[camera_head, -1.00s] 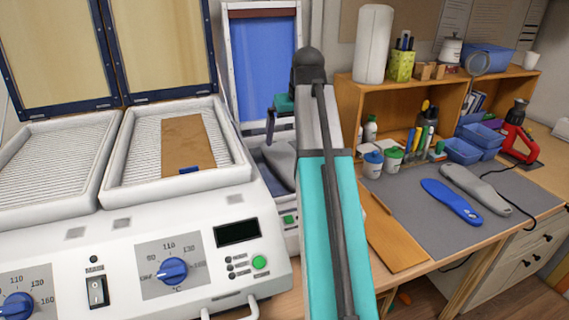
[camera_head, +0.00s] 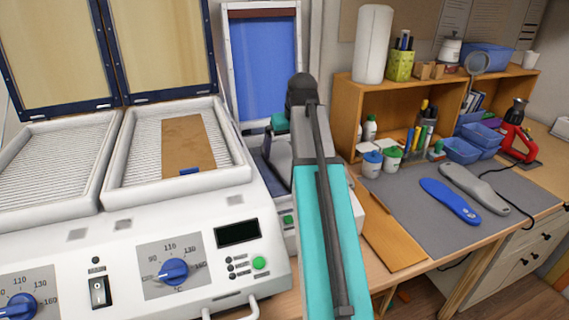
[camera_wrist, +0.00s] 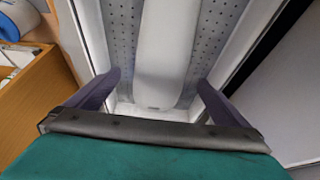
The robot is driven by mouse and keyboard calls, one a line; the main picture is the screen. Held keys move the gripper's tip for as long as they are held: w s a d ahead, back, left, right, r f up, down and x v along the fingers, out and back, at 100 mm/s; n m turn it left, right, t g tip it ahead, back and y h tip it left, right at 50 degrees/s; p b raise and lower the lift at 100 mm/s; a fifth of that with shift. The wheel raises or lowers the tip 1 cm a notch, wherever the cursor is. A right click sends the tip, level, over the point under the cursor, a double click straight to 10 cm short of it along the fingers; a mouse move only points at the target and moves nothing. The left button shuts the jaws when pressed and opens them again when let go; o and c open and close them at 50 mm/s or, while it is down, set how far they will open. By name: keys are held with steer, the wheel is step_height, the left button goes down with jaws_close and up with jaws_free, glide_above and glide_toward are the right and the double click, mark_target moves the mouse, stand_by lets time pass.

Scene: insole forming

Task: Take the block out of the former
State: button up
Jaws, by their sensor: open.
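The former (camera_head: 290,222) stands behind my arm, with its lid of blue sheet in a white frame (camera_head: 262,60) raised. The block is a long pale grey piece (camera_wrist: 167,50) lying on the former's perforated grey bed (camera_wrist: 215,35) in the wrist view. A grey part of it (camera_head: 279,158) shows in the head view, partly hidden by my arm. My gripper (camera_wrist: 158,80) is open, with one dark finger on each side of the block's near end. I see gaps between fingers and block; whether the fingertips reach down to its level I cannot tell.
White walls edge the former's bed closely. A two-bay heater (camera_head: 235,200) with a brown sheet (camera_head: 188,145) in its right bay stands left. A wooden shelf (camera_head: 345,110) is close on the right. A blue insole (camera_head: 450,200) and a grey one (camera_head: 473,188) lie on the grey mat (camera_head: 400,208).

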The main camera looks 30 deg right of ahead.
mark_target(285, 160)
steer(key=shift+p+x, duration=0.75)
steer(key=shift+x, duration=1.85)
steer(key=shift+a, duration=0.1)
steer(key=c, duration=1.4)
steer(key=shift+r, duration=0.1)
steer(key=shift+c, duration=0.2)
step_height(285, 160, up, 18)
steer(key=b, duration=0.2)
